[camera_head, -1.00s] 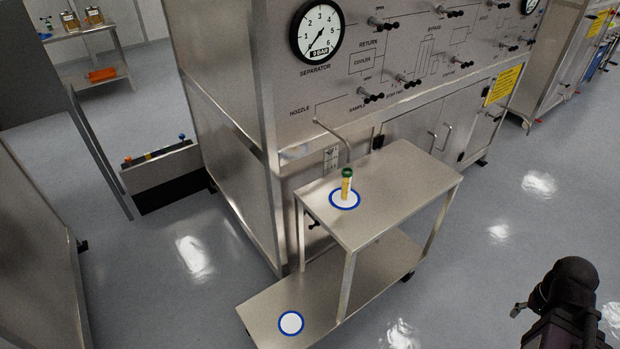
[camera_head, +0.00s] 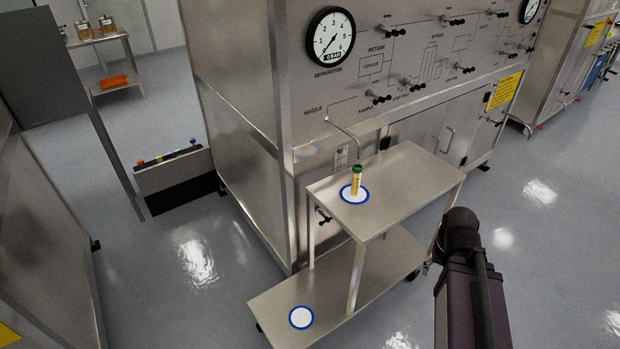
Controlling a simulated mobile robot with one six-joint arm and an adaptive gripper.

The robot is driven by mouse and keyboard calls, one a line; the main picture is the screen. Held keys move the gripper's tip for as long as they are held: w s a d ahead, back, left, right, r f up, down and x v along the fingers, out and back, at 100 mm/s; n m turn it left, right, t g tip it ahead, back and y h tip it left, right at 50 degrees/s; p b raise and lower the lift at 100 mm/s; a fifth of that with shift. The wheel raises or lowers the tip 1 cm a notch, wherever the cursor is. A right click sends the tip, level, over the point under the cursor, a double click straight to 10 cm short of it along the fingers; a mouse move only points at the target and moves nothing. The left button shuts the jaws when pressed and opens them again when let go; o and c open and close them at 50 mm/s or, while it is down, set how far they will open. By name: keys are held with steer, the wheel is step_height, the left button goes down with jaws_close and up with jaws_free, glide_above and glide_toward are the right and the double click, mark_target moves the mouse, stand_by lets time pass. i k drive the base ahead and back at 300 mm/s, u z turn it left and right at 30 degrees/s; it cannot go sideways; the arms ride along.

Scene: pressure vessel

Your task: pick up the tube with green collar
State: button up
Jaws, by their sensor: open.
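The tube with the green collar (camera_head: 356,182) stands upright on the top shelf of a steel cart. Its body is yellow and the green collar is at its upper end. It stands on a white round spot with a blue rim (camera_head: 347,197), below and slightly right of a thin bent nozzle pipe (camera_head: 343,130). My dark arm rises at the lower right, in front of the cart's right side and apart from the tube. I cannot make out my gripper's fingers in this view.
The cart's top shelf (camera_head: 400,185) is otherwise bare. Its lower shelf (camera_head: 350,285) carries a second blue-rimmed white spot (camera_head: 301,317). A steel cabinet panel (camera_head: 300,85) with a gauge and several black valve knobs stands close behind. Floor (camera_head: 540,250) is clear at right.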

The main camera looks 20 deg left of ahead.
mark_target(358, 169)
steer(key=u, duration=0.65)
steer(key=k, duration=1.05)
steer(key=z, duration=0.05)
steer(key=i, duration=0.95)
